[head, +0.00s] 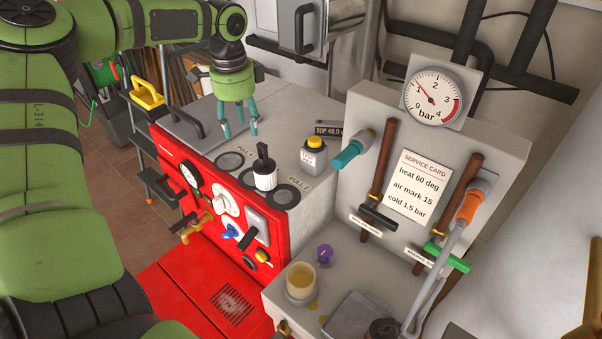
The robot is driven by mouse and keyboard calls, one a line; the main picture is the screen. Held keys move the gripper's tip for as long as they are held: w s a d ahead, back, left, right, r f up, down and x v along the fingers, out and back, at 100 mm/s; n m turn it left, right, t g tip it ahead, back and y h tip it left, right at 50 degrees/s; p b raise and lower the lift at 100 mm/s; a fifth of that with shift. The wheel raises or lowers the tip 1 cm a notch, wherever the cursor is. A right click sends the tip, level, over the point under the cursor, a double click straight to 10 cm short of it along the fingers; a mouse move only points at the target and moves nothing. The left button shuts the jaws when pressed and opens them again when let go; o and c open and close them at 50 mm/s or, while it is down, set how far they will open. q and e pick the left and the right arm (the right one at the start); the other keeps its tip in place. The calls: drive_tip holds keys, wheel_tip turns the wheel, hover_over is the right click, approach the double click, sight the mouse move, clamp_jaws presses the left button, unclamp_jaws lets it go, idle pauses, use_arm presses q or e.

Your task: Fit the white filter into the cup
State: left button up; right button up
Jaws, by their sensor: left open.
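A white ribbed piece with a black upright handle (265,178), which looks like the white filter, stands on the grey top of the red boiler, among dark rings. A pale cup with a yellowish inside (301,280) stands on the lower grey ledge at the front; whether it holds liquid is hard to tell. My left gripper (239,132) points down over the boiler top, behind and left of the white piece. Its teal fingers are spread and empty, apart from the white piece. My right gripper is not in view.
A grey bottle with a yellow cap (314,154) stands right of the white piece. A purple knob (324,254) is near the cup, and a grey tray (356,313) lies at the front. A panel with a gauge (434,97), pipes and a service card (419,184) rises behind.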

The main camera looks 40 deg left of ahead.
sight(262, 144)
use_arm(q)
drive_tip(key=shift+m, duration=0.5)
drive_tip(key=d, duration=0.1)
drive_tip(key=d+r, duration=0.1)
drive_tip(key=d, duration=0.1)
drive_tip(key=w+d, duration=0.1)
drive_tip(key=shift+w+d+r, duration=0.1)
drive_tip(key=shift+d+r, duration=0.15)
drive_tip(key=shift+d, duration=0.05)
drive_tip(key=shift+d+f, duration=0.1)
drive_tip(key=shift+f, duration=0.15)
wheel_tip(262, 144, down, 6)
drive_tip(key=shift+f+p, duration=0.25)
drive_tip(key=shift+p, duration=0.95)
clamp_jaws()
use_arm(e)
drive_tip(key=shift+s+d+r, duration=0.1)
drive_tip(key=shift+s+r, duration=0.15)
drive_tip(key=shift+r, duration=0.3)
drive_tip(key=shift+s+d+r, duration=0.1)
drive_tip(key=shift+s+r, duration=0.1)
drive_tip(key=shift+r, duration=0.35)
